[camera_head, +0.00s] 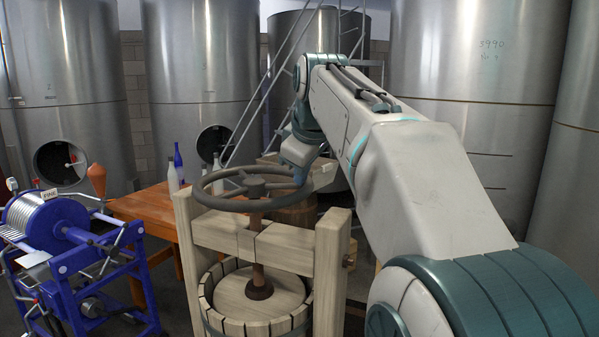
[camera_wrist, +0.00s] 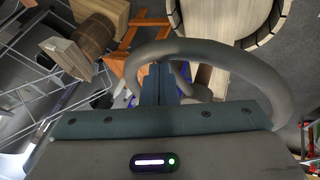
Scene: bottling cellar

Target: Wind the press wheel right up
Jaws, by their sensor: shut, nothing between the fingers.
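The press wheel (camera_head: 254,186) is a dark grey spoked handwheel on top of a brown screw (camera_head: 257,262). The screw passes through the wooden crossbeam (camera_head: 285,249) of the press, and its lower end is at the round wooden lid in the slatted basket (camera_head: 254,329). My gripper (camera_head: 299,178) is at the right side of the wheel, by the rim; its fingertips are hard to make out there. In the wrist view my gripper (camera_wrist: 160,72) is shut and empty, and the curved wheel rim (camera_wrist: 281,90) passes close around the fingers. I cannot tell whether they touch it.
A wooden table (camera_head: 150,208) with bottles (camera_head: 179,163) stands behind left. A blue machine with a metal drum (camera_head: 50,219) is at the left. A barrel (camera_wrist: 97,34) and a wooden crate (camera_wrist: 66,60) show in the wrist view. Steel tanks (camera_head: 205,60) and a ladder stand behind.

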